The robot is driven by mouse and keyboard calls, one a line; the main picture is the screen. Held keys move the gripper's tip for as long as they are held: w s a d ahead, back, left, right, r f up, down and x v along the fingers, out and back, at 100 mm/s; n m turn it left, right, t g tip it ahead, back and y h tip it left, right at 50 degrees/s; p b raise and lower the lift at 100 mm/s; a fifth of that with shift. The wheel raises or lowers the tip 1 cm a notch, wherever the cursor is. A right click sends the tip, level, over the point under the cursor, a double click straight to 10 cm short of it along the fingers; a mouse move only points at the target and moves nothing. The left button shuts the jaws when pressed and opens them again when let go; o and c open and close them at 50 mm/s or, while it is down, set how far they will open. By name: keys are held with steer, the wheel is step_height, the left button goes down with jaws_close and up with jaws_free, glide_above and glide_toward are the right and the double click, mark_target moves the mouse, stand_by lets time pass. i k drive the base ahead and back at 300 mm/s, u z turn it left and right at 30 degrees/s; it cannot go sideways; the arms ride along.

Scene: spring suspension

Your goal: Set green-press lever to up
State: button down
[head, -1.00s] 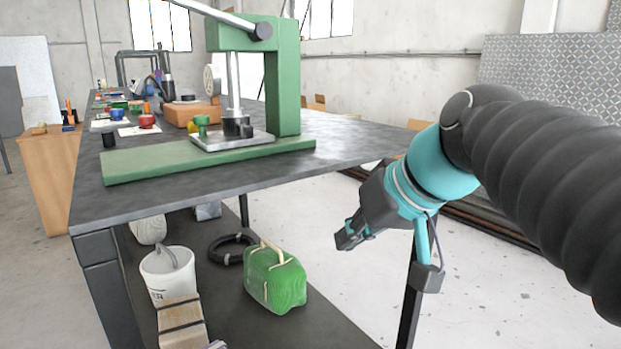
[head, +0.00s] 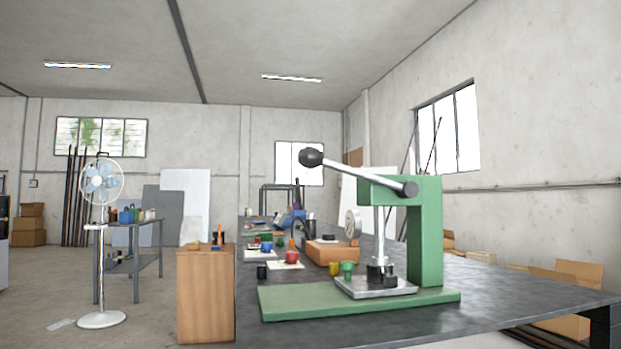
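The green press (head: 425,235) stands on the right part of the dark workbench (head: 480,290) in the head view. Its lever (head: 355,172) is a grey metal bar with a black knob (head: 311,157) at the left end. The bar runs from a pivot (head: 405,188) at the top of the press up and to the left, so the knob is higher than the pivot. The vertical ram (head: 379,235) meets dark parts on a metal plate (head: 377,287) over the green base (head: 300,302). My gripper is out of view.
A wooden cabinet (head: 206,295) and a fan (head: 101,240) are at left. Space above the bench around the knob looks clear.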

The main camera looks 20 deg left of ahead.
mark_target(312, 158)
steer(key=z, duration=0.05)
steer(key=k, duration=0.35)
steer(key=u, duration=0.8)
steer(key=i, duration=0.3)
steer(key=u, duration=0.45)
